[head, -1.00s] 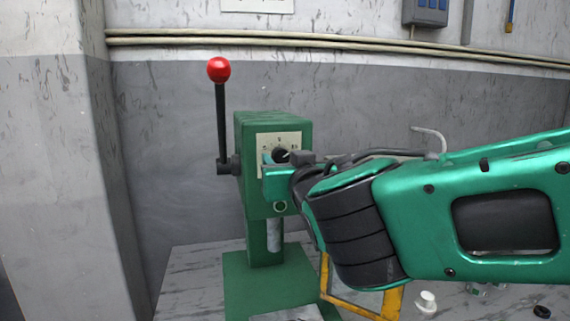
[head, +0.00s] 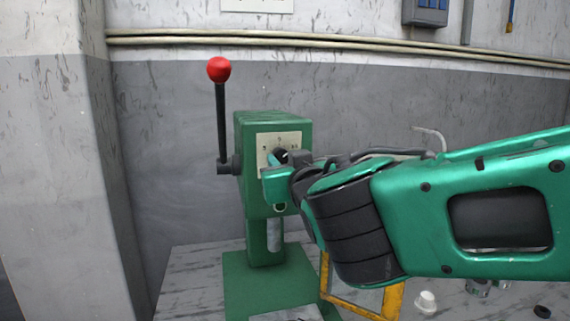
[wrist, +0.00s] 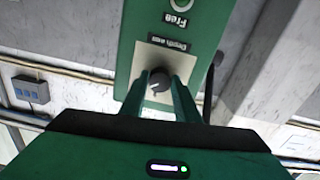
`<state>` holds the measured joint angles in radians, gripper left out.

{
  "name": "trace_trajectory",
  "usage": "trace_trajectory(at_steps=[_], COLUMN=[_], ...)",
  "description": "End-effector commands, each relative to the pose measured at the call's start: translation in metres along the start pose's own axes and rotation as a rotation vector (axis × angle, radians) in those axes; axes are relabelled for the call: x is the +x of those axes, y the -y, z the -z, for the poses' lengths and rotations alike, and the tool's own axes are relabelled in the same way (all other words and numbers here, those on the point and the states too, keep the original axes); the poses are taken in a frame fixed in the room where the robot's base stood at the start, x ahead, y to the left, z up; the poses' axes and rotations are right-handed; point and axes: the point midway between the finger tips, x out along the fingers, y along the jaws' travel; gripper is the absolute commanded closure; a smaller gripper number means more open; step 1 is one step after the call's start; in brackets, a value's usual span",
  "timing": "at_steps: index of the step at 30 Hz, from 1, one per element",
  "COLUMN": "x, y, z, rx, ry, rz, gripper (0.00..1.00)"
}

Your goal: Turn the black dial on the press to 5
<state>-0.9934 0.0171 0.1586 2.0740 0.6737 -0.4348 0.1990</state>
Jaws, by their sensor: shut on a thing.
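The green press (head: 252,130) stands on the table, with a pale dial plate (head: 265,141) on its front face. The black dial (head: 280,155) sits on that plate, partly hidden by my gripper in the head view. In the wrist view the dial (wrist: 159,81) shows a light pointer line and lies between my two green fingertips. My gripper (wrist: 160,88) is shut on the dial; it also shows in front of the press in the head view (head: 276,168). The scale numbers are too small or covered to read.
A lever with a red ball (head: 219,69) stands up at the press's left side. A yellow frame (head: 352,305) and a small white part (head: 426,302) are on the table (head: 190,275) below my arm. A grey wall is behind.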

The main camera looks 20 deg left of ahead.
Motion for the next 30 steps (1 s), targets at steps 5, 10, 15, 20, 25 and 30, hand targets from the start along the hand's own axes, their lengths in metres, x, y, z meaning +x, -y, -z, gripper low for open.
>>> trace_trajectory(at_steps=[5,10,15,20,25,30], x=[0.0001,0.0001,0.0,0.0,-0.0001,-0.0001], y=[-0.0017,-0.0022,-0.0024,-0.0025,-0.0026,-0.0026], z=[-0.0006,-0.0007,-0.0007,-0.0008,-0.0009,-0.0009], rx=[-0.136,-0.295,-0.457,-0.61,-0.771,-0.933], ry=[0.001,0.002,0.002,0.003,0.004,0.004], rz=[-0.002,-0.003,-0.002,-0.002,-0.001,-0.001], gripper=[0.94,0.94,0.94,0.94,0.94,0.94])
